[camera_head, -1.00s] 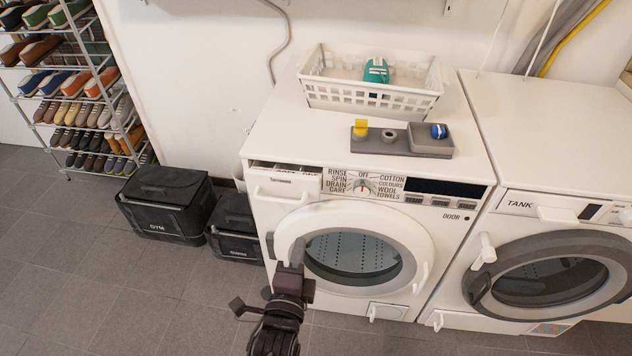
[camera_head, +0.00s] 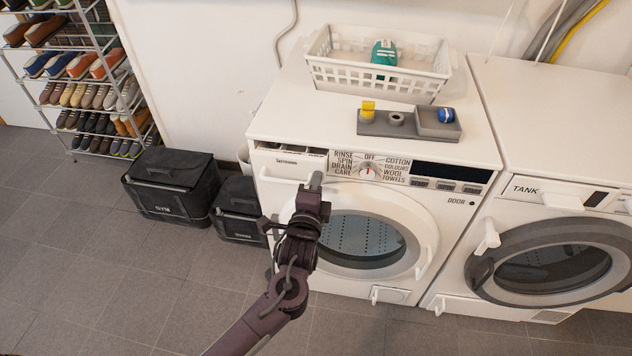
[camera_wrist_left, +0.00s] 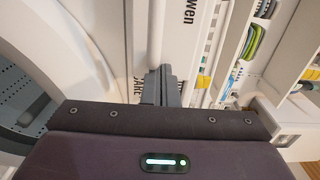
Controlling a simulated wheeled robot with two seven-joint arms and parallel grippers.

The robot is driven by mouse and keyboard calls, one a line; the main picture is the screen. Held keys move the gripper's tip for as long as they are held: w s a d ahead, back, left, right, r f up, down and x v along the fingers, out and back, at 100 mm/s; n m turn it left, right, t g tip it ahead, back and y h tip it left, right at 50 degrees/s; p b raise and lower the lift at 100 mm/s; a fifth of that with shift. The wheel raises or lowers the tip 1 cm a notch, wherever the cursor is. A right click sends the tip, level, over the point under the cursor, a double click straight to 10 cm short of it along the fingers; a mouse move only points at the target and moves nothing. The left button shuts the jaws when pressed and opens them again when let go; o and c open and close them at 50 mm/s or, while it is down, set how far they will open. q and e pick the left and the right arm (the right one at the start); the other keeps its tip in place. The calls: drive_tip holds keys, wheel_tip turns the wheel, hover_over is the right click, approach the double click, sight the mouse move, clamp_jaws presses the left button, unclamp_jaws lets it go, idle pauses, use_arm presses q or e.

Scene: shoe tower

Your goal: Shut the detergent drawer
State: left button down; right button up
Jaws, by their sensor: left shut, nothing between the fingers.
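The detergent drawer (camera_head: 285,172) is at the upper left of the left washer (camera_head: 268,210). Its white front with a handle bar stands out, and a narrow strip of its inside shows behind the top edge, so it looks partly open. My left gripper (camera_head: 316,180) is shut and empty, in front of the washer by the drawer's right end and below the dial. In the left wrist view its grey fingertips (camera_wrist_left: 160,84) overlap the white panel beside the drawer front (camera_wrist_left: 198,30). I cannot tell whether they touch it. My right gripper is not in view.
A white basket (camera_head: 380,78) and a grey tray (camera_head: 375,127) with small items stand on the washer. The round door (camera_head: 425,235) is below the drawer. Two black boxes (camera_head: 172,185) stand at the left, near a shoe rack (camera_head: 85,90). Open floor lies in front.

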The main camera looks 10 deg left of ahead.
use_arm(q)
drive_tip(key=shift+w, duration=1.75)
